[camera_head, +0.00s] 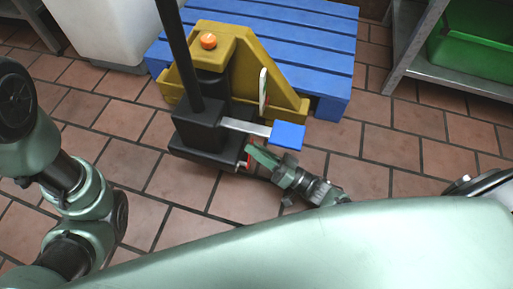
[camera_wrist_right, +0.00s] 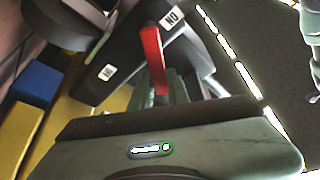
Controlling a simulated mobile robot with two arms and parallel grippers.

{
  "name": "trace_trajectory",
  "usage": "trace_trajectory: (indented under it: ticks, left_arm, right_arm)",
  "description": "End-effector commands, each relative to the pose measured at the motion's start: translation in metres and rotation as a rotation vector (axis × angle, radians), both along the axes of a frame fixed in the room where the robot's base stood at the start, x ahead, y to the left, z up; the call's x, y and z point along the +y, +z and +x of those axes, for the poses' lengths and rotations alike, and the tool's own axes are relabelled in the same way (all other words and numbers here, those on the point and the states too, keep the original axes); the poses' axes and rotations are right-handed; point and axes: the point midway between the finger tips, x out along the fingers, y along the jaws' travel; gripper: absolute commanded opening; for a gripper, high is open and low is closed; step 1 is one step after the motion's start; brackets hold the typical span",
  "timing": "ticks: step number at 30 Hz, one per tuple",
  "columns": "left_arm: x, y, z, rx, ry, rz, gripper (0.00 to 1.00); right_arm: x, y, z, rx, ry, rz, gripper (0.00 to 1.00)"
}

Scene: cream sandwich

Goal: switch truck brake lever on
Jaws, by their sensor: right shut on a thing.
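The pallet truck (camera_head: 230,55) is yellow with a black column and base. Its red brake lever (camera_wrist_right: 152,55) shows in the right wrist view, on a black panel with an ON label (camera_wrist_right: 172,16) and a second white label (camera_wrist_right: 107,72). The lever's visible end lies between the two labels. A small part of the red lever also shows low on the truck's black base in the head view. My right gripper (camera_head: 254,154) is low beside that base, shut on the lever; its fingers (camera_wrist_right: 172,88) partly hide the lever's lower part. My left arm shows at the left, its gripper out of view.
A blue pedal (camera_head: 288,135) on a metal bar sticks out just above my right gripper. A blue pallet (camera_head: 320,50) lies behind the truck. A metal shelf with a green crate (camera_head: 470,45) stands at the right. Tiled floor is free to the right and left.

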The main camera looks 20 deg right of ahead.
Motion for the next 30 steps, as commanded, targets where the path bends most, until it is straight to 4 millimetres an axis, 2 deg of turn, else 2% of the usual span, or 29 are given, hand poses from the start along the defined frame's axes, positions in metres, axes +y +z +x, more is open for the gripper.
trace_trajectory:
  ticks: [9, 24, 25, 26, 27, 30]
  left_arm:
    - [0.0000, -0.0026, -0.0002, 0.000, 0.000, 0.000, 0.36]
    - [0.0001, -0.0026, -0.0004, -0.001, 0.000, 0.000, 0.36]
    - [0.0001, -0.0026, -0.0004, -0.001, 0.000, 0.000, 0.36]
    - [0.0001, -0.0026, -0.0004, -0.001, 0.000, 0.000, 0.36]
    - [0.0002, -0.0026, -0.0003, -0.001, 0.000, 0.000, 0.36]
    - [0.0002, -0.0026, -0.0003, -0.001, 0.000, 0.000, 0.36]
  right_arm:
    - [0.0013, 0.0008, -0.0050, -0.081, 0.000, -0.060, 0.00]
    - [0.0019, 0.0012, -0.0061, -0.095, 0.001, -0.071, 0.00]
    - [0.0020, 0.0013, -0.0061, -0.095, 0.001, -0.071, 0.24]
    - [0.0021, 0.0013, -0.0061, -0.095, 0.002, -0.070, 0.33]
    - [0.0022, 0.0015, -0.0059, -0.095, 0.002, -0.070, 0.38]
    - [0.0023, 0.0020, -0.0054, -0.096, 0.001, -0.068, 0.38]
